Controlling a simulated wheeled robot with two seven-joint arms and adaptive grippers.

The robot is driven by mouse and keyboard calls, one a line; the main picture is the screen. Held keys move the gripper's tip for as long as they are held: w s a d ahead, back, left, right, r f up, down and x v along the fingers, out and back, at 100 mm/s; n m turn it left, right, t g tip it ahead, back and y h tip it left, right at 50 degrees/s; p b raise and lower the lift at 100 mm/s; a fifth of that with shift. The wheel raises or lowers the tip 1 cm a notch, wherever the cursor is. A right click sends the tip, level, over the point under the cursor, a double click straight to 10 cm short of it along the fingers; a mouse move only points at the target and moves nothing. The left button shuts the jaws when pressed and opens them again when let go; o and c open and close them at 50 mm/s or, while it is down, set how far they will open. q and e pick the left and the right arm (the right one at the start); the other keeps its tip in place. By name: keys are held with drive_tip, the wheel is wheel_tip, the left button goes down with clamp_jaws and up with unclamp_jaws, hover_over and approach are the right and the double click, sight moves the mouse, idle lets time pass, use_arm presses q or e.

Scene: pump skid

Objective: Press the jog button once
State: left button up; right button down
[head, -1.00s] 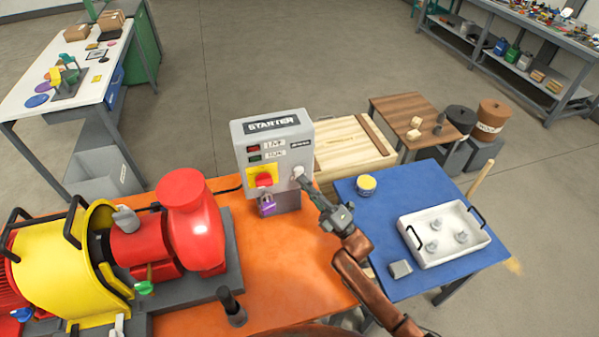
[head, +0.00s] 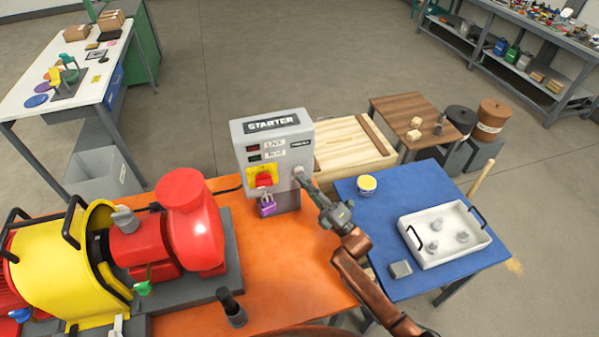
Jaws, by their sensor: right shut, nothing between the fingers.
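The grey starter box (head: 240,150) stands at the back of the orange bench. Its front carries a STARTER label, two small indicator windows, a yellow plate with a red switch (head: 264,180) and a purple padlock (head: 267,208) hanging below. A round pale button (head: 298,171) sits on the right of the front. My right gripper (head: 303,182) is shut and empty, its tip at or just below the button. I cannot tell whether it touches or presses it. My left gripper is not in view.
The red and yellow pump (head: 190,225) fills the left of the orange bench (head: 285,265). A dark post (head: 231,308) stands at its front. On the right, a blue table (head: 385,225) holds a white tray (head: 455,258), a yellow-lidded jar (head: 366,185) and a grey block (head: 400,269).

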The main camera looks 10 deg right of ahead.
drive_tip(key=shift+w, duration=0.45)
idle(0.4)
drive_tip(key=shift+s, duration=0.9)
drive_tip(key=s+p, duration=0.2)
drive_tip(key=s, duration=0.3)
drive_tip(key=shift+d, duration=0.1)
idle(0.9)
